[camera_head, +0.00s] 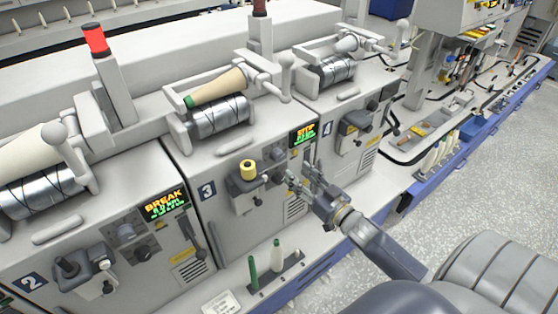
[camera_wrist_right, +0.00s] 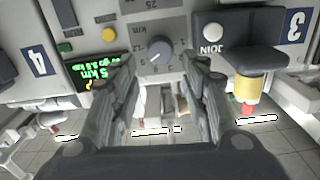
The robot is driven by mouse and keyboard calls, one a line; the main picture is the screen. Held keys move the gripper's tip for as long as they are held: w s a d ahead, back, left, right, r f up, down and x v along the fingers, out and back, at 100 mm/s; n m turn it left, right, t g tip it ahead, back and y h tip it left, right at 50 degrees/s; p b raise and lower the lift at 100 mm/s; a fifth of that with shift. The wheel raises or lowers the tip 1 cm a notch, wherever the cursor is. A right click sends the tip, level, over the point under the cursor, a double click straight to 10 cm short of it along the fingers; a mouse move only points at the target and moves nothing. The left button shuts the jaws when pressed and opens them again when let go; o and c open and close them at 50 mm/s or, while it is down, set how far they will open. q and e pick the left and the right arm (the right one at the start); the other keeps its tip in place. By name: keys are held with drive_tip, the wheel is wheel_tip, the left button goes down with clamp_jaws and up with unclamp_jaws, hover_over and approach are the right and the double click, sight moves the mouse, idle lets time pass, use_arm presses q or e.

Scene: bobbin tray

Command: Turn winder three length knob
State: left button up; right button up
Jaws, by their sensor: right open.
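Winder three has a "3" label (camera_head: 208,190) and a lit green display (camera_head: 303,135). Its grey round knob (camera_wrist_right: 160,48), with a numbered dial, sits on a grey panel in the wrist view, which is upside down. In the head view the small knob panel (camera_head: 277,153) lies just above and left of my right gripper (camera_head: 299,181). That gripper (camera_wrist_right: 163,66) is open and empty; its two fingers straddle the knob's position in the wrist view. A gap to the knob seems to remain, but contact cannot be told. My left gripper is not in view.
Green and white bobbins (camera_head: 277,250) stand on the ledge below. Winder four (camera_head: 345,95) is to the right.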

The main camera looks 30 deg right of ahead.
sight(280, 158)
drive_tip(key=w, duration=0.8)
drive_tip(key=shift+a, duration=0.3)
drive_tip(key=shift+w+p, duration=0.3)
drive_tip(key=shift+w, duration=0.1)
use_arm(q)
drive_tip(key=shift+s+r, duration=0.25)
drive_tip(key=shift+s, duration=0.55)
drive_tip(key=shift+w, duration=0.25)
use_arm(e)
drive_tip(key=c, duration=0.8)
